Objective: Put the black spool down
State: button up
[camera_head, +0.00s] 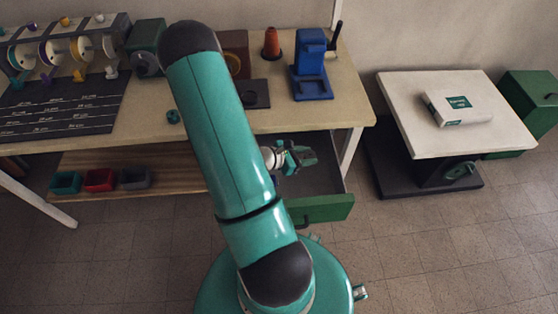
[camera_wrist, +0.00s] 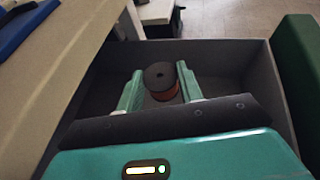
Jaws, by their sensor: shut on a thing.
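The black spool (camera_wrist: 160,76) shows in the wrist view as a dark round top with a centre hole and reddish-brown winding below. My gripper (camera_wrist: 160,84) is shut on it, one teal finger on each side. In the head view my gripper (camera_head: 298,158) is over the open drawer (camera_head: 325,208) under the bench, and I cannot make out the spool there. The wrist view shows the grey drawer walls (camera_wrist: 255,62) around the spool. I cannot tell whether the spool touches the drawer floor.
The bench top (camera_head: 335,112) overhangs the drawer at left in the wrist view. A blue device (camera_head: 311,68) and a rust-coloured cone (camera_head: 271,44) stand on it. A white-topped lift table (camera_head: 400,105) with a box (camera_head: 458,107) is at right. Small bins (camera_head: 100,180) sit on the lower shelf.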

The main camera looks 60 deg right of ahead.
jog(key=shift+s+a, duration=0.2)
jog(key=shift+a, duration=0.05)
send_over(303, 178)
notch_tip(303, 178, down, 5)
jog(key=shift+s+d+f, duration=0.1)
jog(key=shift+s+f, duration=0.05)
jog(key=shift+f, duration=2.4)
jog(key=shift+f, duration=0.1)
jog(key=o, duration=0.9)
jog(key=shift+o, duration=0.2)
